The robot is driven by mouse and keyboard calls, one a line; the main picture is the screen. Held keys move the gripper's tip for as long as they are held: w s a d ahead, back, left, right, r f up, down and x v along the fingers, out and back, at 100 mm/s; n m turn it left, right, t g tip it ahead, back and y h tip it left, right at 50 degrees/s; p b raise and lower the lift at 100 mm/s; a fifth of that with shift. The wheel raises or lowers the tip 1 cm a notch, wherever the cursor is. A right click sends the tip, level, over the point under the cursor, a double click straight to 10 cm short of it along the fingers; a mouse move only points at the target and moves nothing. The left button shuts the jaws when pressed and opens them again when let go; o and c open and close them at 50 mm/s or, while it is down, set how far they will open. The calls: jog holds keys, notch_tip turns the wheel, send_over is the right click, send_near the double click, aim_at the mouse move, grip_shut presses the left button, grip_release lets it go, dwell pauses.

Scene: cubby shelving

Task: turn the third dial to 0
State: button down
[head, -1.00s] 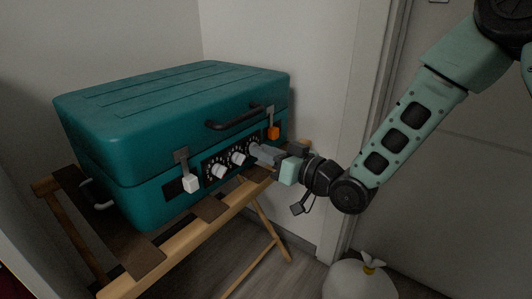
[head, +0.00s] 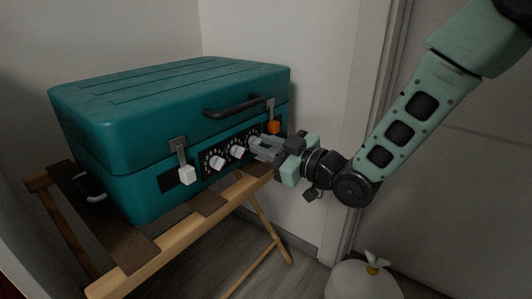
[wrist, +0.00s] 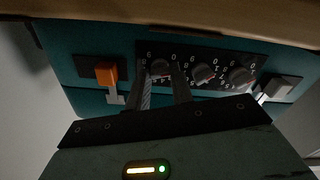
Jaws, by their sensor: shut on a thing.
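A teal case (head: 110,195) has a black panel with three dials on its front. The first dial (head: 217,162) and second dial (head: 237,151) have pale knobs facing out in the head view. They also show in the wrist view, the first (wrist: 240,76) and the second (wrist: 203,74). The third dial (wrist: 160,68) is nearest the orange latch. My gripper (wrist: 162,75) has one finger on each side of it and is shut on it. In the head view my gripper (head: 262,148) hides most of this dial. Its pointer setting cannot be read.
An orange latch (head: 273,128) sits right of the dials and a white latch (head: 187,174) left of them. A dark handle (head: 232,107) juts out above. The case rests on a wooden folding stand (head: 185,240). A white bag (head: 362,281) stands on the floor at right.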

jog(key=n+b, duration=0.3)
jog(key=n, duration=0.2)
jog(key=shift+f, duration=0.1)
dwell(0.5)
jog(key=c, duration=1.2)
grip_release()
jog(key=shift+d, duration=0.1)
jog(key=b+v, duration=1.2)
jog(key=v, duration=0.5)
jog(key=shift+s+d, duration=0.1)
